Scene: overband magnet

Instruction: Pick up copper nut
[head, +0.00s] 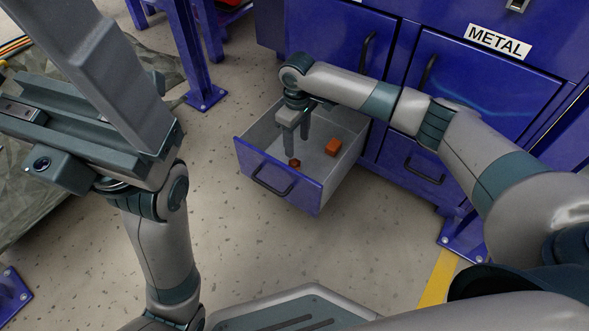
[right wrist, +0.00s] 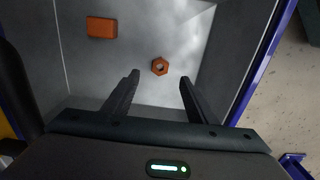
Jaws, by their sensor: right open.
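The copper nut (head: 295,163) is a small hexagonal orange-brown piece lying on the floor of the open drawer (head: 262,181). In the right wrist view the nut (right wrist: 160,66) lies flat, its hole showing, just beyond the fingertips and between their lines. My right gripper (head: 298,143) points down into the drawer above the nut. The right gripper (right wrist: 159,78) is open, with nothing between its fingers. My left gripper (head: 100,95) is large and close at the left of the head view, away from the drawer; its jaw opening is not clear.
A copper block (head: 333,147) lies in the same drawer, also showing in the right wrist view (right wrist: 102,27). The drawer walls surround both pieces. A blue cabinet (head: 483,85) with a METAL label (head: 498,41) stands behind. The speckled floor (head: 225,240) before the drawer is clear.

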